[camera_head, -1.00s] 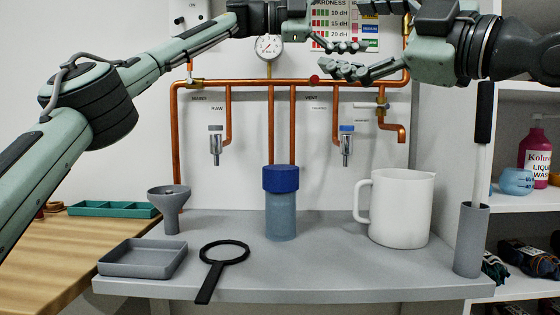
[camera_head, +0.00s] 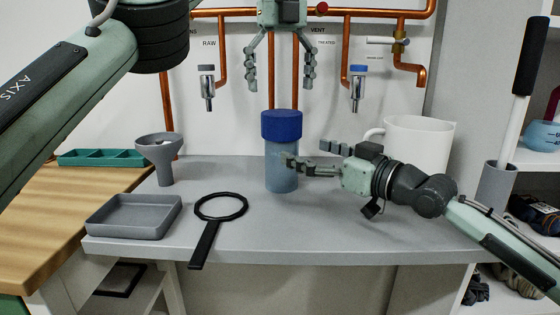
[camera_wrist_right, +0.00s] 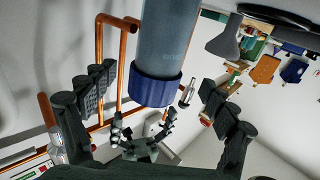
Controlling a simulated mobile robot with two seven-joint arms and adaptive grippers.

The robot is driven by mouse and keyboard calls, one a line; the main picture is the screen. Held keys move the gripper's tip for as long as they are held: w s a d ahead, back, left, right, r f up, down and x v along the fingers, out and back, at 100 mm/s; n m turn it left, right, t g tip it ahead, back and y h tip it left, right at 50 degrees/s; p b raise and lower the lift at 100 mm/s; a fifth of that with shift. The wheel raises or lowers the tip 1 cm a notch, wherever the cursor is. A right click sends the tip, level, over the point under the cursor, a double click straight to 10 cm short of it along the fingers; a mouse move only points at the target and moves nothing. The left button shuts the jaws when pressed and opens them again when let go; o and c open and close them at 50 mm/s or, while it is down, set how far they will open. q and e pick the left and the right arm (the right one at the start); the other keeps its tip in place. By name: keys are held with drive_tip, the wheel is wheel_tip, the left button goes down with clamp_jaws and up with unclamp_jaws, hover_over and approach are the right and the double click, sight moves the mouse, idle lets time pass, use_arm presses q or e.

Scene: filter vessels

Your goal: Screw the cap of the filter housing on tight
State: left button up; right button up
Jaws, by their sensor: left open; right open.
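The filter housing (camera_head: 282,180) is a translucent blue-grey cylinder standing upright on the grey bench. Its dark blue cap (camera_head: 281,125) sits on top. My left gripper (camera_head: 280,82) is open and points down above the cap, its fingers spread to either side and clear of it. My right gripper (camera_head: 306,154) is open and comes in from the right at the housing body's height; its nearer finger overlaps the body in the picture. In the right wrist view the housing (camera_wrist_right: 168,35) and cap (camera_wrist_right: 157,88) appear between the spread right fingers, with no contact visible.
A white jug (camera_head: 420,142) stands behind my right arm. A black ring-shaped wrench (camera_head: 205,243), a grey tray (camera_head: 133,224) and a grey funnel (camera_head: 158,150) are left of the housing. Copper pipes (camera_head: 270,72) run behind. A grey holder (camera_head: 496,182) with a black-handled rod stands right.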

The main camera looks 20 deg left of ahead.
sight(292, 146)
use_arm(q)
drive_tip(key=shift+w+f, duration=0.1)
use_arm(e)
drive_tip(key=shift+w, duration=0.1)
drive_tip(key=shift+w+a, duration=0.15)
drive_tip(key=shift+a, duration=0.2)
drive_tip(key=x, duration=0.7)
drive_tip(key=shift+c, duration=0.6)
